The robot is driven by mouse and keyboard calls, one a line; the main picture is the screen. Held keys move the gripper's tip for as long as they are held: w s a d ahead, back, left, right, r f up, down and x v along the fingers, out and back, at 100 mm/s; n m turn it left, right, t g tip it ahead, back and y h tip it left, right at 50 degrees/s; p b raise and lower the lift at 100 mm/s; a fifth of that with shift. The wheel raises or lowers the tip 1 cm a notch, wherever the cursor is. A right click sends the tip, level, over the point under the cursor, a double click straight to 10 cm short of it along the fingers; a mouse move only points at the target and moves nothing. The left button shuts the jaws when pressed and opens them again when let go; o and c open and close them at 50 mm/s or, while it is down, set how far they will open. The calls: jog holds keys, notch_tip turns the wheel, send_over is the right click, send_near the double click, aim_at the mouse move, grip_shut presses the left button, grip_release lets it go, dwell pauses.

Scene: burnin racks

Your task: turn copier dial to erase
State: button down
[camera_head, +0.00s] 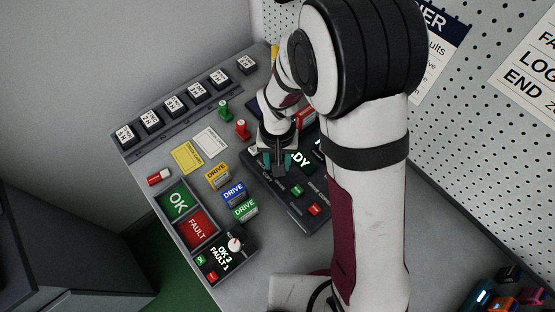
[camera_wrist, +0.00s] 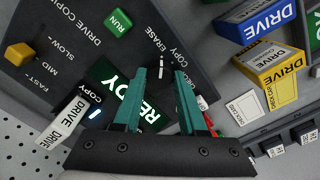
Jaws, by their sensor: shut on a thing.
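The copier (camera_wrist: 70,60) is a dark sloped panel that fills the left half of the wrist view. In the head view it (camera_head: 310,218) lies partly under my arm. Its dial, a dark knob with a white mark (camera_wrist: 162,67), sits below the words ERASE and COPY. My gripper (camera_wrist: 163,75) has teal fingers, one on each side of the dial, and is shut on it. I cannot tell which word the mark points at. A green READY screen (camera_wrist: 108,80) is partly behind a finger. In the head view my gripper (camera_head: 277,162) is over the copier.
Yellow (camera_head: 217,176), blue (camera_head: 233,192) and green (camera_head: 245,209) drives stand left of the copier. Beyond are OK (camera_head: 176,204) and FAULT (camera_head: 197,230) bins and a counter box (camera_head: 220,265). A white drive (camera_wrist: 66,120) sits by the READY screen. A pegboard (camera_head: 455,130) bounds the right.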

jog(key=shift+c, duration=2.3)
grip_release()
jog(key=shift+r, duration=0.1)
notch_tip(320, 180, up, 16)
jog(key=s+d+m+y, duration=0.1)
jog(key=s+d+m, duration=0.2)
jog(key=s, duration=0.6)
jog(key=s+d+r+m, duration=0.1)
jog(key=s+d+m, duration=0.1)
jog(key=s+d, duration=0.4)
jog(key=s, duration=0.3)
jog(key=shift+d+m+y, duration=0.25)
jog(key=shift+m+y, duration=0.15)
